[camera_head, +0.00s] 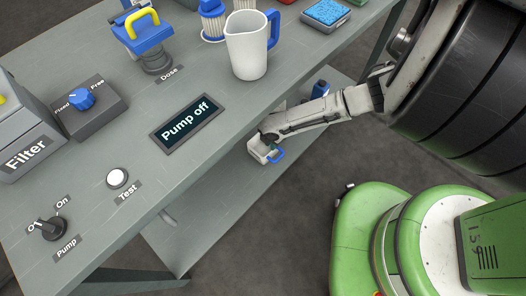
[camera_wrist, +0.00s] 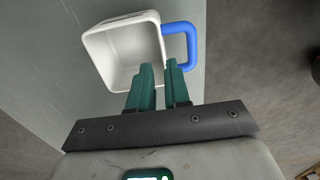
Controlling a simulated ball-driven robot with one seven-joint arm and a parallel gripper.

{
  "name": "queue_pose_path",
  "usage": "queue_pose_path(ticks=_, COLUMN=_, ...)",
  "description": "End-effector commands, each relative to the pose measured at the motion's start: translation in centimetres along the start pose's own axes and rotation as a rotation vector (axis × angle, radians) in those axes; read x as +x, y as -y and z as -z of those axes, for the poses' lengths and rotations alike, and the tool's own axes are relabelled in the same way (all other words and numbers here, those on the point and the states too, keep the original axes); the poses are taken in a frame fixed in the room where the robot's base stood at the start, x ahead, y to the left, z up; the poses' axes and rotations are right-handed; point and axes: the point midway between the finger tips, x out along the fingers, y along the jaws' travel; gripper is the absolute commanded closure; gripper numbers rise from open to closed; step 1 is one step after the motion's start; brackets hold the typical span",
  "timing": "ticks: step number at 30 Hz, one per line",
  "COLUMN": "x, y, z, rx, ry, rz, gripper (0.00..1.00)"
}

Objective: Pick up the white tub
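The white tub (camera_wrist: 97,46) is an open, square-rimmed box with a blue loop handle (camera_wrist: 190,42) on its right side in the wrist view. In the head view the tub (camera_head: 260,153) shows at the lower shelf, below the table's right edge, partly covered by my gripper (camera_head: 270,137). In the wrist view my gripper's green fingers (camera_wrist: 160,66) are at the tub's handle-side wall, the left one over the inside and the right one by the handle. The gap between them is narrow. I cannot tell whether they press on the wall.
Above is the tabletop (camera_head: 215,75) with a white jug (camera_head: 246,52), a "Pump off" display (camera_head: 186,123) and controls. A blue item (camera_head: 321,88) stands on the lower shelf (camera_head: 205,215) behind my arm. Dark floor lies to the right.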

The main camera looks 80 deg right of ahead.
Motion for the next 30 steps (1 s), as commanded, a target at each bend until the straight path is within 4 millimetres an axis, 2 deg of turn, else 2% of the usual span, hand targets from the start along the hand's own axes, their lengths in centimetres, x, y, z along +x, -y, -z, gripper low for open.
queue_pose_path(ticks=1, x=1.3, y=0.1, z=0.1, rx=0.0, ry=-0.001, rz=0.001, gripper=0.83)
queue_pose_path(ticks=3, x=2.2, y=0.1, z=0.0, rx=0.001, ry=0.0, rz=0.002, gripper=0.83)
queue_pose_path(ticks=11, x=4.2, y=0.2, z=0.1, rx=0.0, ry=0.0, rz=0.002, gripper=0.83)
queue_pose_path(ticks=19, x=8.0, y=0.5, z=-0.1, rx=0.002, ry=0.0, rz=0.003, gripper=0.83)
queue_pose_path(ticks=23, x=8.7, y=0.5, z=-0.1, rx=0.002, ry=-0.001, rz=0.002, gripper=0.83)
queue_pose_path(ticks=30, x=8.7, y=0.5, z=-0.1, rx=0.001, ry=0.0, rz=0.001, gripper=0.83)
